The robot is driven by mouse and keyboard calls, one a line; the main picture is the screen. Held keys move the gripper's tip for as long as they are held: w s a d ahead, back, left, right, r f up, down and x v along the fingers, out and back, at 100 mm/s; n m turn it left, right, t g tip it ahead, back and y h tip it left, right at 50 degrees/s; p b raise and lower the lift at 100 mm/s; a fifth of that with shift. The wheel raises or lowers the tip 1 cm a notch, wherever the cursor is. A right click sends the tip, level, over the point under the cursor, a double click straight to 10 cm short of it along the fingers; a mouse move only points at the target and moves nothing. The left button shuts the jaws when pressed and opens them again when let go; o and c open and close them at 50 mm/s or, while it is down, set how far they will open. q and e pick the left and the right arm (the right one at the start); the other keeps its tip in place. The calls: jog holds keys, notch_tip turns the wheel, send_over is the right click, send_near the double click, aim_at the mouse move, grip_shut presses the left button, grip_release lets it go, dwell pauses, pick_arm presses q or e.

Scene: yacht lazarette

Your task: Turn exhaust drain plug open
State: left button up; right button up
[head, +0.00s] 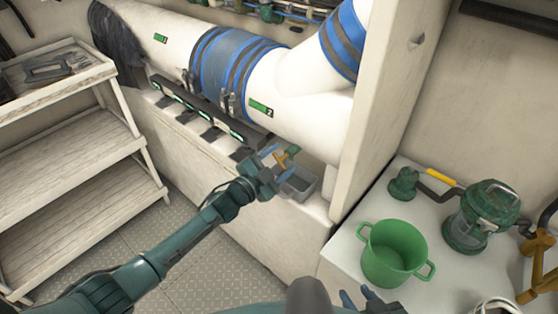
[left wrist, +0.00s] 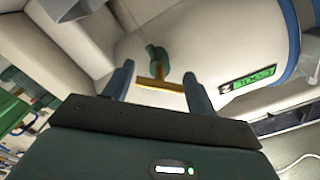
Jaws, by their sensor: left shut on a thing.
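The exhaust drain plug has an orange T-handle (head: 287,155) on a green body under the large white exhaust pipe (head: 280,97). In the left wrist view the T-handle (left wrist: 161,85) lies crosswise between the two fingers, with the green plug body (left wrist: 157,60) behind it. My left gripper (head: 276,162) is shut on the handle. The fingers partly hide the handle's ends. My right gripper (head: 358,296) is at the bottom edge of the head view, mostly cut off. Its two blue fingertips look apart with nothing between them.
A grey tray (head: 301,183) sits on the ledge just below the plug. A green pot (head: 393,253) and a green lantern-like device (head: 486,214) stand on the white bench at right. Wooden shelves (head: 80,145) stand at left. A white panel rises right of the pipe.

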pick_arm(q)
jog(key=o, duration=0.8)
jog(key=v, duration=1.3)
jog(key=shift+s, duration=0.15)
jog(key=s+f+n+g+y, duration=0.2)
jog(key=s+n, duration=0.4)
jog(key=s, duration=0.3)
jog(key=s+a+f+n+g+y+p, duration=0.1)
jog(key=s+f+n+y, duration=0.4)
jog(key=s, duration=0.5)
jog(key=shift+s+a+n+g+p, duration=0.3)
jog(key=shift+n+g, duration=0.2)
jog(key=shift+n, duration=0.3)
